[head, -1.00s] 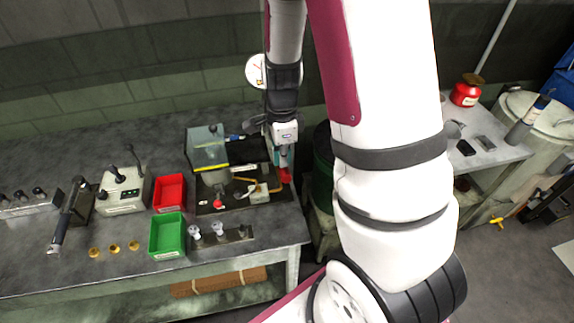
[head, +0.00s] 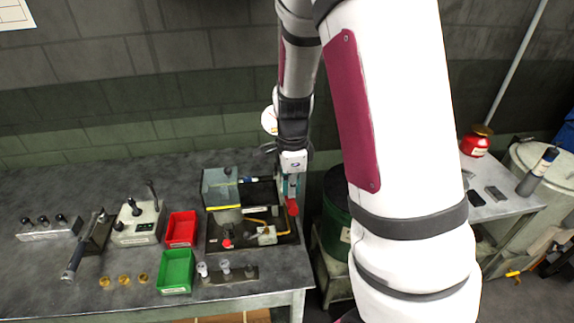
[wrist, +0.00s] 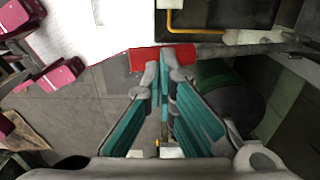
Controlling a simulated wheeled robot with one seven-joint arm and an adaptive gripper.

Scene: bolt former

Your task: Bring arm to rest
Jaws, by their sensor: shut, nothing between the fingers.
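My arm reaches up and over from the right in the head view, its end hanging down at the right end of the workbench (head: 60,170). My gripper (head: 292,205) points down there, beside the bench's right edge and the bolt former (head: 250,240). In the wrist view, my gripper (wrist: 160,75) has its teal-padded fingers together at the tips with nothing between them. A red part (wrist: 180,55) shows just past the fingertips; I cannot tell whether they touch it.
A red bin (head: 181,229) and a green bin (head: 175,272) stand left of the machine. A control box (head: 138,222) and several brass pieces (head: 124,281) lie further left. A dark green drum (head: 337,215) stands right of the bench. A side table (head: 505,205) is at the right.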

